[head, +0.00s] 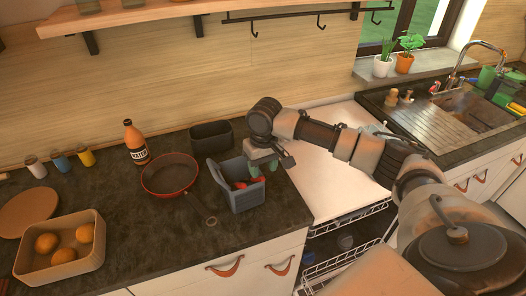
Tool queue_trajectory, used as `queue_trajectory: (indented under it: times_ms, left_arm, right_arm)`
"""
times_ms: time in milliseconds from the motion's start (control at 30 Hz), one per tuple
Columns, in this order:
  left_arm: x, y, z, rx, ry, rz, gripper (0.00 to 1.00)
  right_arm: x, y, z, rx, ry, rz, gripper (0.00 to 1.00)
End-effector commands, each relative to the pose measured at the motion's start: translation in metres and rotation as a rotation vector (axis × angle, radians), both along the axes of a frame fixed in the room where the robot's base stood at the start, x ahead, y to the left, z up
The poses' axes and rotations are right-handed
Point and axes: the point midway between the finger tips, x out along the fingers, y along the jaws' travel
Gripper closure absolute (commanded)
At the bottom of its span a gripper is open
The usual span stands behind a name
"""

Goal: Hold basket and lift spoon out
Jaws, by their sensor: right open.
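A grey-blue basket (246,198) stands on the dark counter near its front edge. Something red, which looks like the spoon (240,185), lies inside it, mostly hidden by the basket wall and my gripper. My right gripper (263,169) is open, with its fingers pointing down at the basket's right back side. I cannot tell whether the fingers touch the basket or its contents. My left gripper is not in view.
A red-rimmed pan (170,174) sits left of the basket, its handle pointing forward. A dark container (211,138) stands behind. A bottle (135,143) and a tray of oranges (88,262) are further left. An open dishwasher (345,240) is at right, below the counter.

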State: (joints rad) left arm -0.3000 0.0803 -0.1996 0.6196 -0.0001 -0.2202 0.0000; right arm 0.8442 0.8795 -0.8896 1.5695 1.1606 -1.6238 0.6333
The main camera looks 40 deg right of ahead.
Motion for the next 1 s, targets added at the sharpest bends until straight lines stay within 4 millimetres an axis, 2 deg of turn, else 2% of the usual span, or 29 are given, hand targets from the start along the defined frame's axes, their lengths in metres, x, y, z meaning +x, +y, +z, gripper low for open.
queue_trajectory:
  times_ms: [100, 300, 700, 1000]
  left_arm:
    - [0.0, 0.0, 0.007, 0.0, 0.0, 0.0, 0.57]
    - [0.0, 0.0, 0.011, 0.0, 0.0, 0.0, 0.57]
    - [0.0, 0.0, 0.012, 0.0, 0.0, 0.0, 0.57]
    - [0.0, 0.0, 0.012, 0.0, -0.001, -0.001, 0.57]
  right_arm:
    - [0.0, 0.001, -0.019, 0.0, 0.003, 0.001, 0.53]
    - [0.0, 0.002, -0.042, 0.001, 0.001, 0.001, 0.53]
    - [0.0, 0.002, -0.05, 0.0, -0.001, 0.003, 0.55]
    - [0.0, 0.002, -0.049, 0.001, -0.001, 0.003, 1.0]
